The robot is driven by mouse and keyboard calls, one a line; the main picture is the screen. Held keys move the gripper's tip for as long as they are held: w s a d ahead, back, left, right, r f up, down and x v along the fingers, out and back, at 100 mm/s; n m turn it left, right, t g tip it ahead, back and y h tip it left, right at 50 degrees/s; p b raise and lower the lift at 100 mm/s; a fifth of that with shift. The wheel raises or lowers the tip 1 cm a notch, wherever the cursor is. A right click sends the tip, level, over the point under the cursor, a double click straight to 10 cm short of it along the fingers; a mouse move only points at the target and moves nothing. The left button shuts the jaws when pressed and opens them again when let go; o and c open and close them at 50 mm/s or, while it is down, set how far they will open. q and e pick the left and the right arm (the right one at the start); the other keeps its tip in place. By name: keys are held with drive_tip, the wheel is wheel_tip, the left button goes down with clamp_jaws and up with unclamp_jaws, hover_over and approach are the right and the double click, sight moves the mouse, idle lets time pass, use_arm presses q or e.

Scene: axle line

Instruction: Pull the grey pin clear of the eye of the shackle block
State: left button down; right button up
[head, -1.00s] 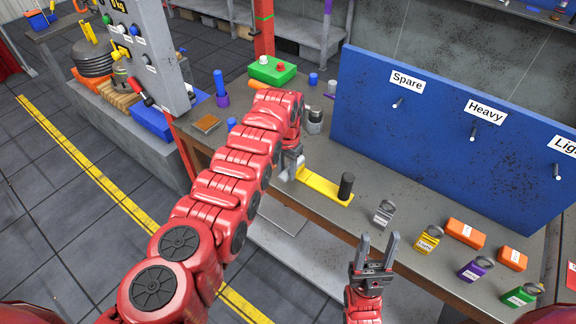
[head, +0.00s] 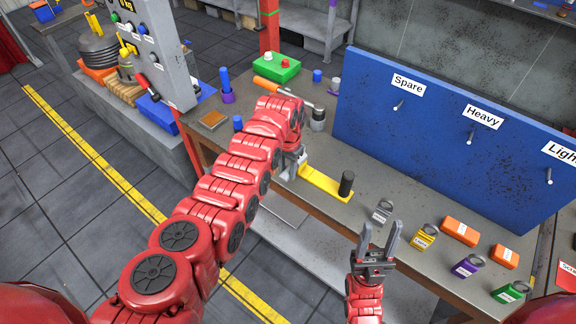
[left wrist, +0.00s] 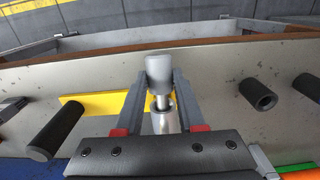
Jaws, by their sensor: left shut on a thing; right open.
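The grey pin (left wrist: 158,68) shows in the left wrist view as a thick grey cylinder with a thin bright shank below it. My left gripper (left wrist: 163,80) is shut on it, one finger on each side. The shank runs towards a silver cylindrical part (left wrist: 165,119), seemingly at the shackle block; how deep it sits cannot be told. In the head view my left gripper (head: 297,163) is at the left end of a yellow plate (head: 325,183), and my wrist hides much of the pin and block. My right gripper (head: 381,234) is open and empty before the bench edge.
A black upright cylinder (head: 346,184) stands at the plate's right end. Labelled weights, such as the yellow one (head: 425,237), and orange blocks (head: 461,230) lie to the right. A blue pegboard (head: 450,140) stands behind. An orange-handled tool (head: 267,84) lies beyond my left wrist.

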use_arm(q)
drive_tip(key=shift+s+a+r+p, duration=0.2)
drive_tip(key=shift+s+p, duration=0.2)
drive_tip(key=shift+p, duration=0.7)
drive_tip(key=shift+s+a+p, duration=0.6)
drive_tip(key=shift+s+p, duration=0.35)
drive_tip(key=shift+p, duration=1.25)
drive_tip(key=shift+s+a+f+p, duration=0.1)
drive_tip(key=shift+s+a+p, duration=0.4)
drive_tip(key=shift+s+a, duration=0.4)
drive_tip(key=shift+d, duration=0.15)
approach(282, 176)
drive_tip(key=shift+s+a+f, duration=0.25)
drive_tip(key=shift+s+a, duration=0.15)
drive_tip(key=shift+s, duration=0.3)
drive_tip(key=shift+s+a+f, duration=0.25)
drive_tip(key=shift+s+a, duration=0.15)
drive_tip(key=shift+s, duration=0.25)
